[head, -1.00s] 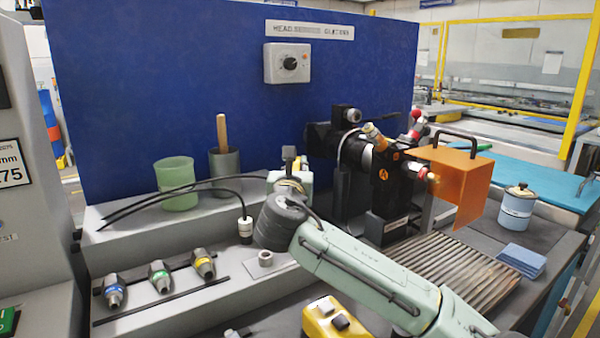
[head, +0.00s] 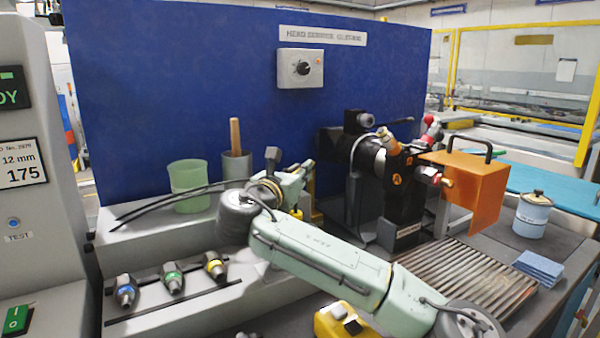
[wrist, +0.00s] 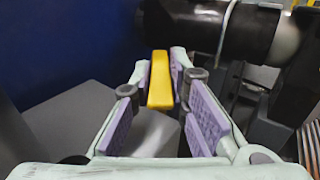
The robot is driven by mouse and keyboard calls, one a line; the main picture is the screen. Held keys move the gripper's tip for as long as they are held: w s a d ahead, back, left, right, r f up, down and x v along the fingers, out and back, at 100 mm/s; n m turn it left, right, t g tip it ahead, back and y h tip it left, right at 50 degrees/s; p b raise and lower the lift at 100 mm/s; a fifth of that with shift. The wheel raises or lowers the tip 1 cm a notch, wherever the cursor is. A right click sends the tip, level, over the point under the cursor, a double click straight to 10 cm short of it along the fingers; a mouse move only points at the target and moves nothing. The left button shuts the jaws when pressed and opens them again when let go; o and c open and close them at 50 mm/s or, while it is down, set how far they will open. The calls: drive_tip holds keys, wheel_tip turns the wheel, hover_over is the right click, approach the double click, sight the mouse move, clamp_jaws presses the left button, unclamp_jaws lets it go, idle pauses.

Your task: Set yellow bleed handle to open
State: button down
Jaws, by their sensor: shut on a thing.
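The yellow bleed handle (wrist: 160,82) is a plain yellow bar in the wrist view, pointing away from me. My gripper (wrist: 161,90) is shut on it, with the purple-padded fingertips on either side of its far part. In the head view my gripper (head: 297,187) is left of the black machine block with orange labels (head: 400,195). A small yellow patch beside the fingers there may be the handle, but most is hidden. The handle's set position cannot be read from these views.
A black cylinder (wrist: 190,25) lies close beyond the fingers. An orange guard box (head: 475,190) is right of the block. A green cup (head: 188,185), a grey pot (head: 236,167) and several coloured-ring nozzles stand left. A slatted grate (head: 465,285) is at front right.

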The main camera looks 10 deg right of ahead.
drive_tip(key=shift+f, duration=0.1)
drive_tip(key=c, duration=1.5)
unclamp_jaws()
drive_tip(key=shift+c, duration=0.2)
drive_tip(key=v, duration=1.2)
